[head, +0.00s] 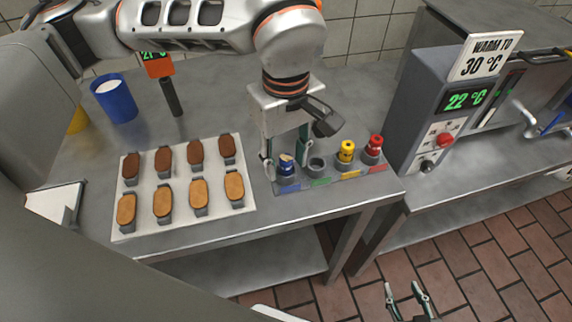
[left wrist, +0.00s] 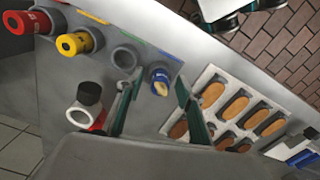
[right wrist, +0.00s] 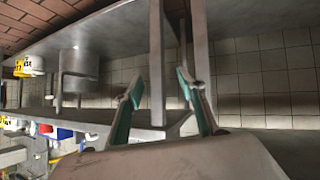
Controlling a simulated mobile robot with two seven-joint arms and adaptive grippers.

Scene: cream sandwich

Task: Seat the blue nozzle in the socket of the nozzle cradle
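The nozzle cradle (head: 335,185) is a grey block near the table's front edge, with blue, green, yellow and red labels. The blue nozzle (head: 286,168) stands in the cradle's leftmost socket, by the blue label. It also shows in the left wrist view (left wrist: 159,76), with a pale tip. My left gripper (head: 284,158) is open above the cradle, its fingers on either side of the blue nozzle and apart from it. The green-label socket (head: 317,164) is empty. My right gripper (head: 408,297) is open and empty over the floor.
A yellow nozzle (head: 346,151) and a red nozzle (head: 374,145) fill the other sockets. A white tray (head: 244,203) of brown and golden biscuits lies left. A blue cup (head: 117,103) stands behind it. A grey warmer (head: 418,110) reading 22 °C stands right.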

